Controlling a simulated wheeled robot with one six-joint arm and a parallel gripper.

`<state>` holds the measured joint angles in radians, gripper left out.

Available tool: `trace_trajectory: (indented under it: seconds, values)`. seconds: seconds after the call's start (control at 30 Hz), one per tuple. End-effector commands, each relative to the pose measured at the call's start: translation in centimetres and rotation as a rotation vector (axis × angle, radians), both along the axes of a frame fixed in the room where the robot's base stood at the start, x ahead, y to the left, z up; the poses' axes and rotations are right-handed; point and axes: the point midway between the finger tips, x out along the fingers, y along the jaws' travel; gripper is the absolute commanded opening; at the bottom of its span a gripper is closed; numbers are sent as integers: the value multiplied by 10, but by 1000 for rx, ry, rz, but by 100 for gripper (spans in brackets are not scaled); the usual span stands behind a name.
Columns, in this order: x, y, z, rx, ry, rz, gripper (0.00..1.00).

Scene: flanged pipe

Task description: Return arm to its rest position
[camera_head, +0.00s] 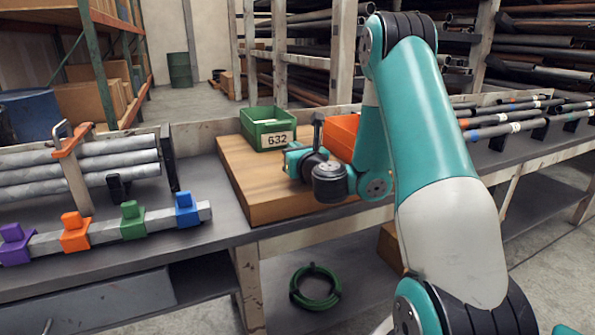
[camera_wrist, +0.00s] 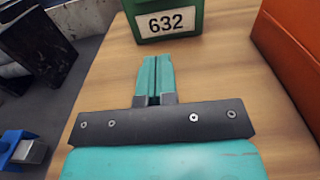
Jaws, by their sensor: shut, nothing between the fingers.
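My arm reaches from the right of the head view over the workbench, bent at the elbow. My gripper (camera_head: 291,157) is above the wooden board (camera_head: 243,186), in front of the green bin (camera_head: 264,124) labelled 632. In the wrist view the teal fingers of my gripper (camera_wrist: 154,75) are together with nothing between them, pointing toward the green bin (camera_wrist: 157,8). The wooden board (camera_wrist: 220,75) shows beneath the fingers. I cannot tell the exact height of the fingertips above the board.
An orange bin (camera_head: 341,134) stands right of the green bin, partly behind my arm. At left, a grey bar (camera_head: 101,231) carries purple, orange, green and blue clamps. Grey pipes (camera_head: 115,162) lie in a rack behind it. A green hose coil (camera_head: 315,287) lies on the lower shelf.

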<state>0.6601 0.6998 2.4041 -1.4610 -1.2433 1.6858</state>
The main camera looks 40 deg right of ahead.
Motion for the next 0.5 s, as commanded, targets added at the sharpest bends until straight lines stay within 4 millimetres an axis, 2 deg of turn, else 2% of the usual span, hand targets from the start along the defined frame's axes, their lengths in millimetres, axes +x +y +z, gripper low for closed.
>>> trace_trajectory:
  seconds: [0.03, 0.2, 0.5]
  values:
    - [-5, 1, -5, -1, -2, -2, 0]
    - [-15, 5, -2, 0, -1, -1, 0]
    - [-17, 7, 1, -2, 1, 3, 0]
